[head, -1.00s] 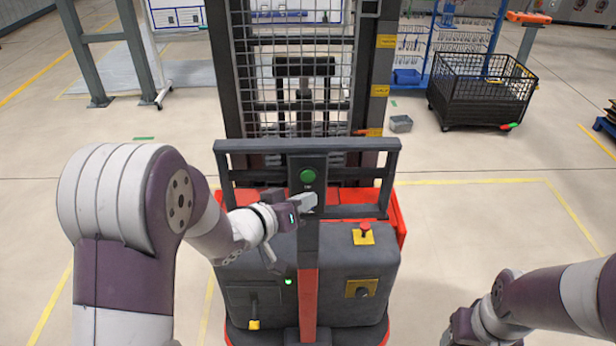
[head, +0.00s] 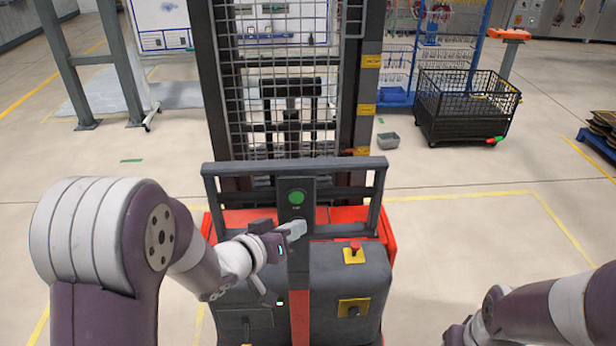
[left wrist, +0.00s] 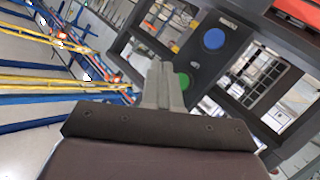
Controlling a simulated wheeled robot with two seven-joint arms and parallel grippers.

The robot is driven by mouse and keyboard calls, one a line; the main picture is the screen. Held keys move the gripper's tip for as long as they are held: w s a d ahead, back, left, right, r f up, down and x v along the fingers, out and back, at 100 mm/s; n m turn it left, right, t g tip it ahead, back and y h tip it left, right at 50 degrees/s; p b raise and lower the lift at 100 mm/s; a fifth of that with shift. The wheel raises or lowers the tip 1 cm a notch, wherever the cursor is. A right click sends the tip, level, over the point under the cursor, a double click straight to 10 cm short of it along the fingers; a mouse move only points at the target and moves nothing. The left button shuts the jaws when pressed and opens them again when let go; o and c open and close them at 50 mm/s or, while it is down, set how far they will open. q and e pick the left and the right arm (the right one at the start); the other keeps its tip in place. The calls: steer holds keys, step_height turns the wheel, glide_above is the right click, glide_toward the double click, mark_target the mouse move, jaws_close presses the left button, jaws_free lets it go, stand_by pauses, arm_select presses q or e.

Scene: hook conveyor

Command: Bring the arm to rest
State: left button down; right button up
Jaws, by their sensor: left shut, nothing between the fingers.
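My left gripper (head: 294,230) is shut and empty. In the head view it is in front of the upright post of a stacker truck (head: 345,285), just below the round green button (head: 296,197). In the left wrist view the closed fingers (left wrist: 162,85) point at the dark panel, with a green button (left wrist: 183,81) partly behind them and a blue button (left wrist: 213,39) above. I cannot tell whether the fingertips touch the panel. My right arm (head: 540,315) shows at the lower right; its gripper is cut off by the frame's lower edge.
The truck carries a red stop knob (head: 354,247) and a mesh mast guard (head: 275,85). A black wire cage (head: 465,105) and a small grey bin (head: 388,141) stand beyond it on the right. The floor around the truck is mostly clear.

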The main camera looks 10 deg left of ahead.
arm_select(q)
steer(key=s+a+f+g+y+b, duration=0.3)
steer(key=s+a+f+g+y, duration=0.25)
steer(key=a+f, duration=0.4)
steer(key=s+d+f+g+b, duration=0.2)
steer(key=s+f+g+b, duration=0.1)
steer(key=s+f+b, duration=0.2)
steer(key=s+d+f+g+y+b, duration=0.1)
steer(key=s+d+f+g+b, duration=0.2)
steer(key=s+f+b, duration=0.2)
steer(key=shift+s+d+f+b, duration=0.3)
steer(key=shift+s+f, duration=0.4)
steer(key=shift+f, duration=0.35)
